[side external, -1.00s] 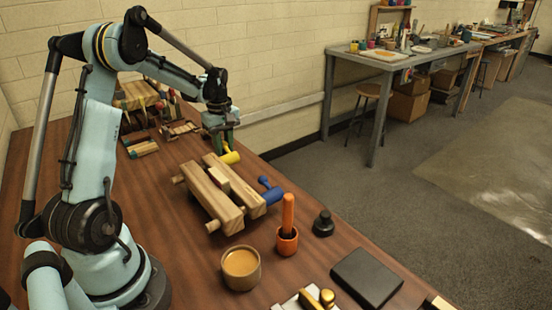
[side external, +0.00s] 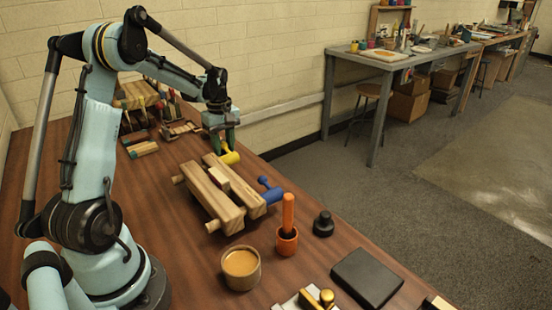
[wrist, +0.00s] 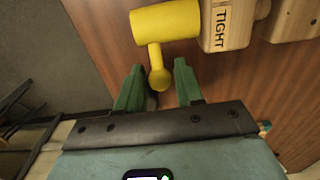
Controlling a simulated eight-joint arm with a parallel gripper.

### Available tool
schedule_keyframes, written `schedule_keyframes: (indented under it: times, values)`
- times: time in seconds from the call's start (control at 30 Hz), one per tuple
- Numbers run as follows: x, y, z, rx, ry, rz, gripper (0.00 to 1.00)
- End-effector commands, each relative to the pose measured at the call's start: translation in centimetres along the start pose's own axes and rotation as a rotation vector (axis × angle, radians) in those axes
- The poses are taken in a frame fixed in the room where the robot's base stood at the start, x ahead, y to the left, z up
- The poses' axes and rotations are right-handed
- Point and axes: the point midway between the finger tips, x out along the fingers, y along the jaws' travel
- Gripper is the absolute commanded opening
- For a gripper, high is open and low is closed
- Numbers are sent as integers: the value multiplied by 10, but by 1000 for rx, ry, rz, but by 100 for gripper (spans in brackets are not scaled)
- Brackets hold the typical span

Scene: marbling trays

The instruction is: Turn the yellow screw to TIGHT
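The yellow screw (wrist: 165,22) has a thick head and a thin bar ending in a ball, beside the end of a wooden clamp jaw marked TIGHT (wrist: 222,22). It also shows at the clamp's far end in the side view (side external: 231,157). My gripper (wrist: 158,83) is open, its two green fingers on either side of the bar's ball end, with gaps visible. In the side view my gripper (side external: 222,143) hangs just above the screw, partly hiding it. The wooden clamp (side external: 211,196) lies on the table.
A blue screw (side external: 270,190) sticks out of the clamp's right side. An orange-handled tool in a cup (side external: 287,240), a black knob (side external: 324,223) and a bowl (side external: 241,268) stand nearer the camera. Wooden pieces (side external: 143,149) lie left of my gripper. The table's right edge is close.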

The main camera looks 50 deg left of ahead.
Motion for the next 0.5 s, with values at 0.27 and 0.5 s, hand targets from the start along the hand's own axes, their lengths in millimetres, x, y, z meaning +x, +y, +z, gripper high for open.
schedule_keyframes:
  times: [0.27, 0.5]
  values:
    - [0, 0, 0, 0, 0, 0, 13]
    - [3, 0, -1, 0, 0, 0, 0]
